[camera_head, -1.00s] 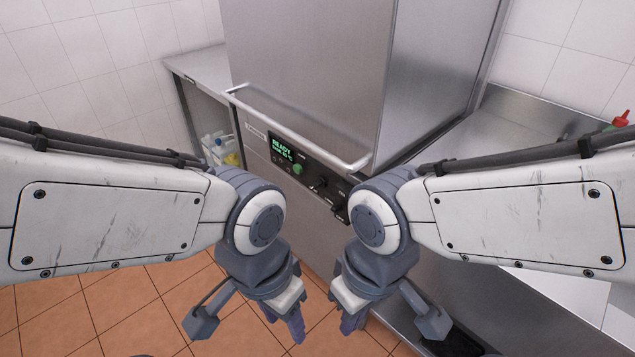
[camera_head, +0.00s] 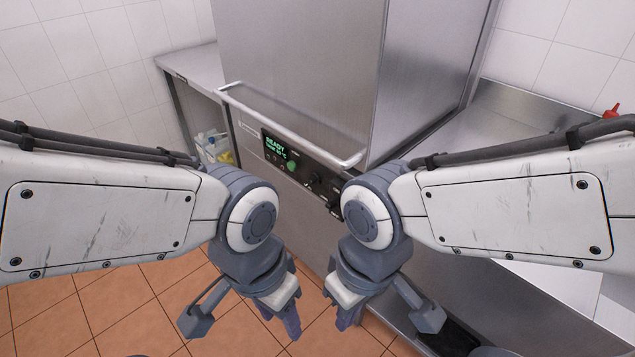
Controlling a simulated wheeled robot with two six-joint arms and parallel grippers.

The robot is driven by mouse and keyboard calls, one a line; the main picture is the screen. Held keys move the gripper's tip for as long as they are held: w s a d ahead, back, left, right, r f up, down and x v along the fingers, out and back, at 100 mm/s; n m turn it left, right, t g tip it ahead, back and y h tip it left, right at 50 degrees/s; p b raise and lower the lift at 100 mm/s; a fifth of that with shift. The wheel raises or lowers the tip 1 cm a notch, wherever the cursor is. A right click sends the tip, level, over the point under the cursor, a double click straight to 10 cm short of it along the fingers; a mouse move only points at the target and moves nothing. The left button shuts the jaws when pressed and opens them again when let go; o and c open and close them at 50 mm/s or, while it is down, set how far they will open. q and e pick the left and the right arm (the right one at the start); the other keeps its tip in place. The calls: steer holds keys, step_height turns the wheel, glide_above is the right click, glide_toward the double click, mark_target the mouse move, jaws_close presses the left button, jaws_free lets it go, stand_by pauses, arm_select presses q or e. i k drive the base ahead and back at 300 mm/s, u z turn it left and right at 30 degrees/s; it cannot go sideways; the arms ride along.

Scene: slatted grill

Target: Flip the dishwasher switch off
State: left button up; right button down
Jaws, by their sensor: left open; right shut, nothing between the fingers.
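The dishwasher (camera_head: 300,60) is a tall steel hood machine with a horizontal bar handle (camera_head: 290,130). Below the handle is a black control panel (camera_head: 300,172) with a green lit display (camera_head: 276,146) reading READY, a green button (camera_head: 291,166) and a dark knob or switch (camera_head: 317,179). The panel's right end is partly hidden by my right arm. My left gripper (camera_head: 282,318) is open and points down, in front of the machine and below the panel. My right gripper (camera_head: 340,312) is shut and empty, also pointing down. Both are apart from the panel.
A steel side counter (camera_head: 192,66) with an open shelf holding bottles (camera_head: 215,147) stands at the left. A steel counter (camera_head: 480,135) with a red bottle (camera_head: 611,111) is at the right. Orange floor tiles (camera_head: 130,315) are clear at lower left.

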mark_target(331, 205)
steer(key=k, duration=0.65)
steer(key=u, duration=0.5)
steer(key=i, duration=1.1)
steer(key=z, duration=0.3)
